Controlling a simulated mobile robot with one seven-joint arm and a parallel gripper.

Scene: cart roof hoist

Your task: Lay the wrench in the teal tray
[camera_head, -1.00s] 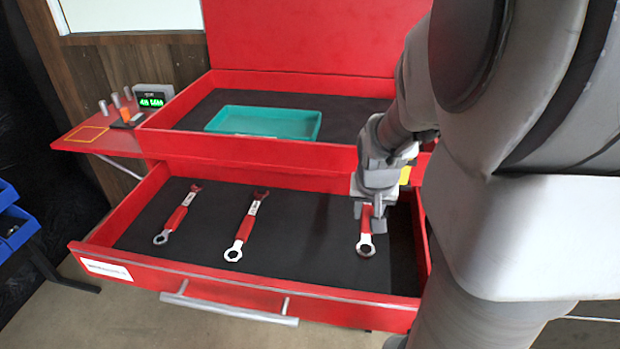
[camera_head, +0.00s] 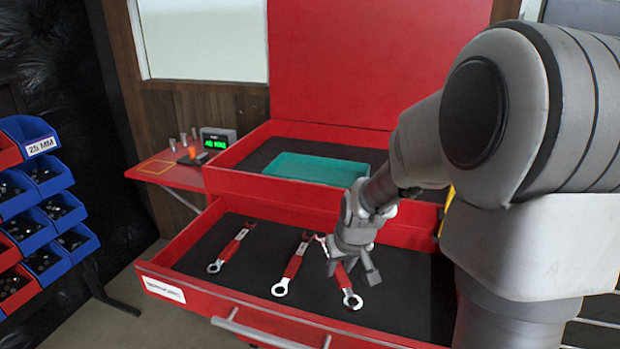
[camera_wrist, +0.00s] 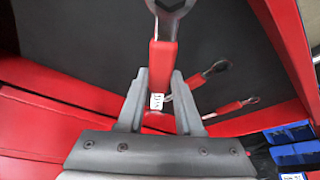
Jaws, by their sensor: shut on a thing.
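My gripper (camera_head: 352,271) is shut on a red-handled wrench (camera_head: 343,279), gripping its handle near a white label. In the wrist view the wrench (camera_wrist: 163,58) stands between the two fingers, its silver ring end pointing away from them. It looks larger than the other wrenches there, so it appears raised above the drawer liner; the exact height is unclear. Two similar wrenches lie in the open drawer, one at the left (camera_head: 230,250) and one in the middle (camera_head: 292,267). The teal tray (camera_head: 281,170) sits empty-looking in the red upper compartment, behind and above the drawer.
The red upper compartment wall (camera_head: 250,188) stands between the drawer and the tray. A side shelf (camera_head: 186,178) holds a small green-lit display (camera_head: 216,141) and some cylinders. Blue and red bins (camera_head: 42,172) stand at far left. The drawer's right part is bare.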

